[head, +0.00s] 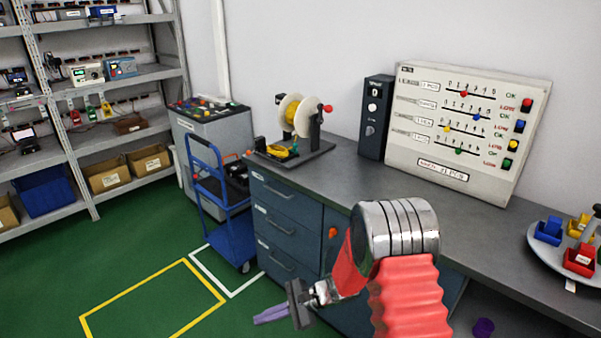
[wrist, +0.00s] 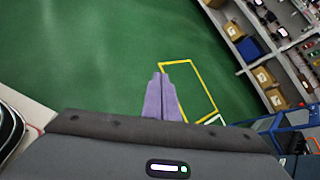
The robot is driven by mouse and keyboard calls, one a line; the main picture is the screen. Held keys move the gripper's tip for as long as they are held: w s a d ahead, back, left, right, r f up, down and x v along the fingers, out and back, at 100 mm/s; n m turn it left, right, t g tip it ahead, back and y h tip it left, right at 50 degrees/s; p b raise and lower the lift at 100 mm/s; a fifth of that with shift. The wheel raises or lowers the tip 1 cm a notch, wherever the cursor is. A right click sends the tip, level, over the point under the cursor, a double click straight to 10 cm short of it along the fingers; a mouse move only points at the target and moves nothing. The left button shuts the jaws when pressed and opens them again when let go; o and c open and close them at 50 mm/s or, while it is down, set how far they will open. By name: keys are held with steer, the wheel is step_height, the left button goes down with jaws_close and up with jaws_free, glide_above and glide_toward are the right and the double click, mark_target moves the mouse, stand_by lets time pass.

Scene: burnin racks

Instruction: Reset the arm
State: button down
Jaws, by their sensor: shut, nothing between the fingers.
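My gripper (head: 270,316) shows at the lower middle of the head view, with purple fingers pointing left over the green floor. In the wrist view the two purple fingers (wrist: 162,99) lie side by side, closed and empty. My red, ribbed arm with its metal joint stands in front of the workbench (head: 345,179) and hides part of its drawers and front edge.
A blue cart (head: 228,228) stands left of the workbench, beside a grey cabinet (head: 203,150). Shelves (head: 92,207) with bins line the left wall. The bench bears a spool stand (head: 298,118), a slider panel (head: 462,125) and a round tray (head: 560,268). The yellow-outlined floor area (head: 150,297) is clear.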

steer(key=s+d+r+n+t+h, duration=0.3)
steer(key=s+d+r+n+h, duration=0.3)
steer(key=s+d+r, duration=0.6)
steer(key=s+d+r+n+t+h, duration=0.3)
steer(key=s+d+r+n+h, duration=0.2)
steer(key=s+d+r, duration=0.7)
steer(key=shift+s+d+r+n+h, duration=0.15)
steer(key=shift+d+r+n+h, duration=0.55)
steer(key=shift+r, duration=3.2)
steer(key=c, duration=2.5)
jaws_free()
steer(key=shift+d+y, duration=0.3)
steer(key=shift+d, duration=0.05)
